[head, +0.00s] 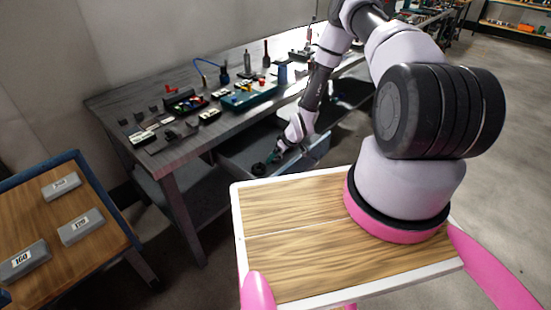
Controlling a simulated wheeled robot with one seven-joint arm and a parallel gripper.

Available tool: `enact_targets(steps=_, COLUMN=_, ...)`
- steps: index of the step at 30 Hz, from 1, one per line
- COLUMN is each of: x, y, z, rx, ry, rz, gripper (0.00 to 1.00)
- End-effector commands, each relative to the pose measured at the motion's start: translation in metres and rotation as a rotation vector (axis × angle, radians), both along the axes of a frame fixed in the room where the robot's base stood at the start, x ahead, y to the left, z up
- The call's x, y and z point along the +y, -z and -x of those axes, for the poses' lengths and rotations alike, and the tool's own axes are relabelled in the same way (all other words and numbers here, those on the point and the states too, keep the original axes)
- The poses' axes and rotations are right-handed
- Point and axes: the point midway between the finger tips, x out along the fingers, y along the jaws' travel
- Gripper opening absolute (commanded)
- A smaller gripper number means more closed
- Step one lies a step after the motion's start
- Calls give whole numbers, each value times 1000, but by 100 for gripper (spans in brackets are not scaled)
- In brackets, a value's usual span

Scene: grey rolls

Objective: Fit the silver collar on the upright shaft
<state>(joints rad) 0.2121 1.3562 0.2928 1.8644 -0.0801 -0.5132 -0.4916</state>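My gripper (272,157) reaches down at an open grey bin (234,163) below the front of the workbench. Its fingers are dark and too small here to tell whether they are open or shut. A small dark round thing (258,169) is just below the fingertips, and I cannot tell whether they touch it. I cannot make out a silver collar. Several thin upright pieces stand on the workbench (150,103), one of them a thin post (308,36) toward the back. I cannot tell which, if any, is the shaft.
The bench holds a blue tray (250,100) of small parts, a dark bottle (224,76), a blue cup (282,73) and several small blocks. A side table (105,225) at left carries several grey labelled blocks (81,227). My wood-topped base fills the front. Grey floor is clear at right.

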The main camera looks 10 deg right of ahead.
Motion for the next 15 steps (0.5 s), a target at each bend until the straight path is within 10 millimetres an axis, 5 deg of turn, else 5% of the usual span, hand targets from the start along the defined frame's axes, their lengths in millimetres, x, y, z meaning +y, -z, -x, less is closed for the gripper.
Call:
enact_targets(steps=3, x=0, y=0, z=0, rx=0, ry=0, rz=0, gripper=100)
enact_targets(steps=11, x=0, y=-1, z=0, rx=0, ry=0, rz=0, gripper=1)
enact_targets(steps=15, x=0, y=-1, z=0, rx=-1, ry=0, rz=-1, gripper=0)
